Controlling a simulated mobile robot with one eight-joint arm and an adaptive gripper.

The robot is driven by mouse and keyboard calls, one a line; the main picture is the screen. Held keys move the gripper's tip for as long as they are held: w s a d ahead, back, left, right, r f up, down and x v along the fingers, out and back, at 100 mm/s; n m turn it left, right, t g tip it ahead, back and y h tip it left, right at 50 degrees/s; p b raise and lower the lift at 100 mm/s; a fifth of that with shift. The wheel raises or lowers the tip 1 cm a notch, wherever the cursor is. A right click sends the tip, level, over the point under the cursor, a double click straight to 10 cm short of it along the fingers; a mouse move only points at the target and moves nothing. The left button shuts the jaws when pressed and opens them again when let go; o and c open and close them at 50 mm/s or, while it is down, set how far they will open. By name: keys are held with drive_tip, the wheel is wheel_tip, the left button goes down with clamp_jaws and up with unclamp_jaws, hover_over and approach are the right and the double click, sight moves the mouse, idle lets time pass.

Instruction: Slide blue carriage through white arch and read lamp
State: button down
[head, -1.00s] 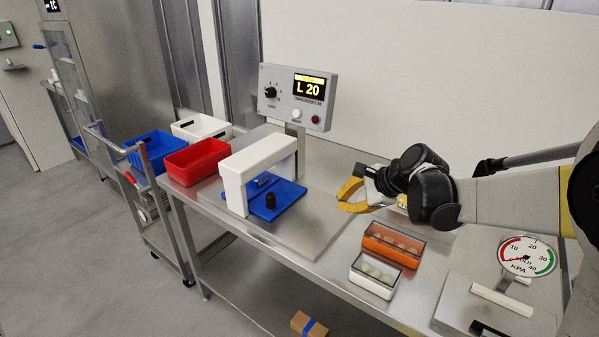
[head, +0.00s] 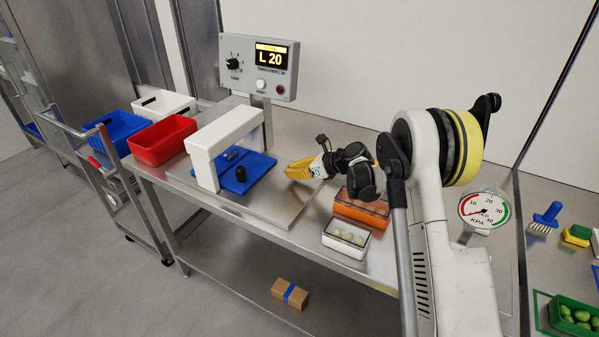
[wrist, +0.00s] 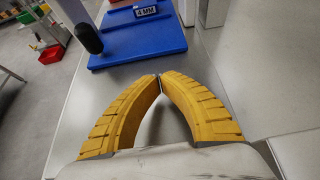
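The blue carriage (head: 262,163) is a flat plate with an upright black knob (head: 240,174). It lies partly under the white arch (head: 203,168), with the knob end in front of the arch. In the wrist view the carriage (wrist: 150,38) shows ahead of my fingertips, with its black knob (wrist: 88,38) at left and a "4 MM" label. My gripper (head: 288,173) is right of the carriage, apart from it. Its yellow fingertips meet in the wrist view (wrist: 160,77), with nothing between them. The display panel (head: 240,66) reads "L 20"; a round dark-red lamp or button (head: 280,90) looks unlit.
A red bin (head: 163,138), a blue bin (head: 118,130) and a white bin (head: 165,105) stand left of the arch. An orange box (head: 362,210) and a white box (head: 346,237) sit below my gripper. A pressure gauge (head: 484,210) stands at right.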

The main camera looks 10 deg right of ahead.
sight(260, 164)
drive_tip(key=x, duration=0.2)
drive_tip(key=b+x, duration=0.1)
drive_tip(key=x, duration=0.1)
drive_tip(key=r+b+x, duration=0.1)
drive_tip(key=x, duration=0.1)
drive_tip(key=shift+w+a+r, duration=0.1)
drive_tip(key=shift+w+a, duration=0.05)
drive_tip(key=shift+a, duration=0.1)
drive_tip(key=shift+w+a+r, duration=0.1)
drive_tip(key=shift+w+a, duration=0.3)
drive_tip(key=shift+a, duration=0.05)
drive_tip(key=w+a, duration=0.1)
drive_tip(key=a, duration=0.1)
drive_tip(key=w+a, duration=0.2)
drive_tip(key=shift+w+a, duration=0.15)
drive_tip(key=shift+w, duration=0.05)
drive_tip(key=shift+s, duration=0.1)
